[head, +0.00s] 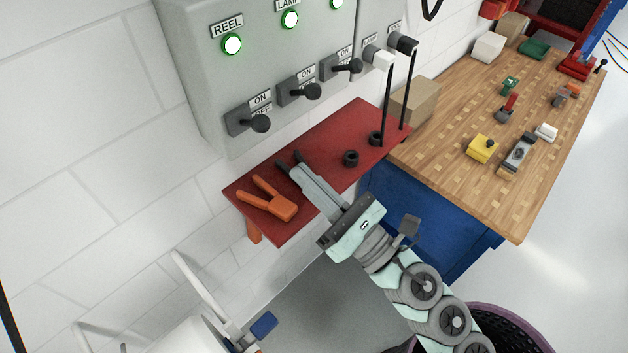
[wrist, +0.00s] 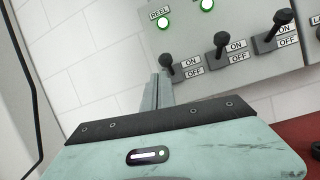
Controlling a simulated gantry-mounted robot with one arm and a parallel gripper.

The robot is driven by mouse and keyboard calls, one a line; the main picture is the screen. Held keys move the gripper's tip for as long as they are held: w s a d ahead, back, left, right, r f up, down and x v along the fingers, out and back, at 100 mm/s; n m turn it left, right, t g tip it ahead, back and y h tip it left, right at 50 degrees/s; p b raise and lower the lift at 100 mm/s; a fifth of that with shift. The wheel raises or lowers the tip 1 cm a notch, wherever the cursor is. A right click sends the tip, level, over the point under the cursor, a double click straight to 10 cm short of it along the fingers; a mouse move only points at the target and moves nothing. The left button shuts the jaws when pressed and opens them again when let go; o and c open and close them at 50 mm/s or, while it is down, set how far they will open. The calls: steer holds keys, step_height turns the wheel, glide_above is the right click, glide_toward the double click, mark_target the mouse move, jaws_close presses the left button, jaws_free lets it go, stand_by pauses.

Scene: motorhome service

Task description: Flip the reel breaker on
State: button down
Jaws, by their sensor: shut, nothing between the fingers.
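The reel breaker (head: 261,124) is the leftmost black lever on the grey panel, under the REEL label and a lit green lamp (head: 232,44). In the wrist view the reel breaker (wrist: 167,62) points up, toward the ON side of its ON/OFF plate. The REEL lamp (wrist: 164,24) shows green there too. My gripper (head: 290,162) is shut and empty, over the red shelf and below the reel breaker. In the wrist view my gripper (wrist: 160,78) has its fingertips just below and left of the lever. I cannot tell whether they touch it.
Two more breakers (head: 312,91) (head: 355,66) stand to the right. The red shelf (head: 335,137) holds an orange clamp (head: 272,203) and black rings (head: 351,158). A wooden workbench (head: 450,125) with small tools lies right. White wall fills the left.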

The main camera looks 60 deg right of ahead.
steer(key=shift+s+a+r, duration=0.15)
steer(key=shift+s+r, duration=0.05)
steer(key=shift+s, duration=0.55)
